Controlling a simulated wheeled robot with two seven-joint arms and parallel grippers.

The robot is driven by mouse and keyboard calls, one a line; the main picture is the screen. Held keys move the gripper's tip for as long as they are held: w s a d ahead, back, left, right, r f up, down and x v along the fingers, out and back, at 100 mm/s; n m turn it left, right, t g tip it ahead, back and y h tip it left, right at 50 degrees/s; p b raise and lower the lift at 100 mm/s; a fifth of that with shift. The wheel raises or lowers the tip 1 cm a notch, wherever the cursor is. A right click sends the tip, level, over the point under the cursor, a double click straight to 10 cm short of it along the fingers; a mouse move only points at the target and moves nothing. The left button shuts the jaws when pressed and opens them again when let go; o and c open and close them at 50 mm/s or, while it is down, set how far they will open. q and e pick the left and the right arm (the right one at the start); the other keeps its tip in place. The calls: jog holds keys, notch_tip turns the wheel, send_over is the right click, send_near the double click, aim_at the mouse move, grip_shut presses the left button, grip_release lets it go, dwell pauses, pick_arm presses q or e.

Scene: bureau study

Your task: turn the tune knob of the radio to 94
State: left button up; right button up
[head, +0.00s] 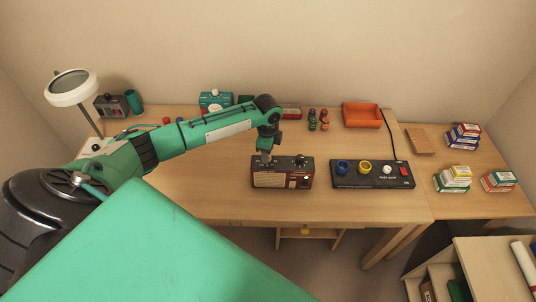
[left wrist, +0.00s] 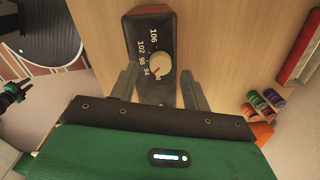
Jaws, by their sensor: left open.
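The radio (head: 282,180) is a dark box with a reddish-brown front, standing on the desk in the head view. Its top (left wrist: 150,25) fills the upper middle of the left wrist view. The pale tune knob (left wrist: 162,61) sits there beside a printed scale from 106 down past 94. Its red pointer faces lower left, near 94; the exact reading is too small to tell. My left gripper (head: 266,160) points down at the radio's left part. In the wrist view its open fingers (left wrist: 159,74) stand on either side of the knob, with gaps.
A black control panel (head: 372,181) with coloured knobs stands right of the radio. A dark knob (head: 300,161) is on the radio's right part. The desk left of the radio is clear.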

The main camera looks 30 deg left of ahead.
pick_arm(q)
notch_tip(320, 180, up, 12)
jog(key=b, duration=0.2)
jog(key=shift+s+b, duration=0.2)
jog(key=shift+b, duration=0.1)
jog(key=shift+f, duration=0.15)
